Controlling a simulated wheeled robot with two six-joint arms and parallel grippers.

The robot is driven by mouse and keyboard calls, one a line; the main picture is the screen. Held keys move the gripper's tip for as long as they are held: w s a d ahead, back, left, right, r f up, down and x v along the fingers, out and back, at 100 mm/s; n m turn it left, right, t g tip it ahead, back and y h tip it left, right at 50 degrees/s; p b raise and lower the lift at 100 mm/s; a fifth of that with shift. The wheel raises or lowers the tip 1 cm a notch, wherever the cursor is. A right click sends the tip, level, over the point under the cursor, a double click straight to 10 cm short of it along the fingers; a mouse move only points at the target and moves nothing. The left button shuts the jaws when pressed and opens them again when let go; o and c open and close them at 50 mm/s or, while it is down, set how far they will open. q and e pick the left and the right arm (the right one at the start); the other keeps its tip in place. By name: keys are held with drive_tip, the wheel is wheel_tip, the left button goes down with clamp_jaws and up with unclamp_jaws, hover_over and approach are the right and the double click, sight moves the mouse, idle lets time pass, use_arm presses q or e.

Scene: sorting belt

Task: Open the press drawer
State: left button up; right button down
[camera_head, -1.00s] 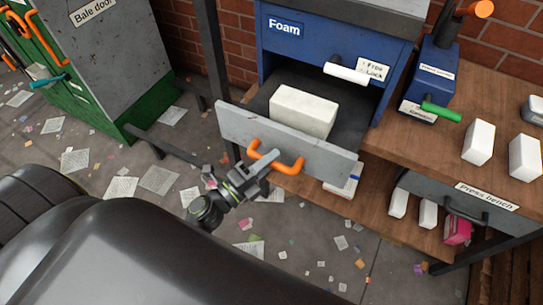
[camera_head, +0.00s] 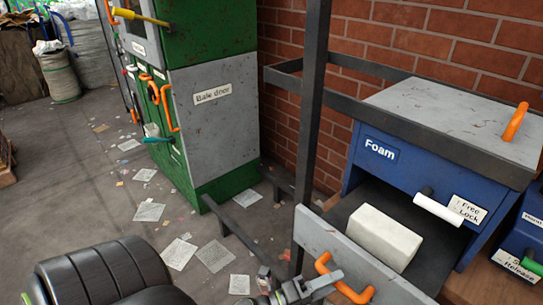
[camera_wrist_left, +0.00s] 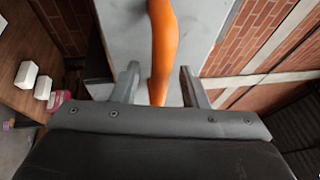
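The press drawer stands pulled out of the blue press (camera_head: 415,175) labelled "Foam". Its grey front panel (camera_head: 338,242) carries an orange handle (camera_head: 355,295). A white foam block (camera_head: 385,236) lies in the drawer. My left gripper (camera_head: 328,280) is at the handle. In the left wrist view, its two fingers (camera_wrist_left: 161,80) stand apart on either side of the orange handle (camera_wrist_left: 162,40), with a gap on both sides. The gripper is open and not closed on the handle. My right gripper is not in view.
A white lever labelled "Free Lock" (camera_head: 438,209) is on the press front. A dark post (camera_head: 310,130) rises left of the drawer. A green and grey baler (camera_head: 215,120) stands at the back. Papers litter the open floor at left.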

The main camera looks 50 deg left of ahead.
use_arm(q)
drive_tip(key=b+v, duration=0.5)
drive_tip(key=v, duration=1)
drive_tip(key=shift+s+a, duration=0.15)
drive_tip(key=shift+s, duration=0.25)
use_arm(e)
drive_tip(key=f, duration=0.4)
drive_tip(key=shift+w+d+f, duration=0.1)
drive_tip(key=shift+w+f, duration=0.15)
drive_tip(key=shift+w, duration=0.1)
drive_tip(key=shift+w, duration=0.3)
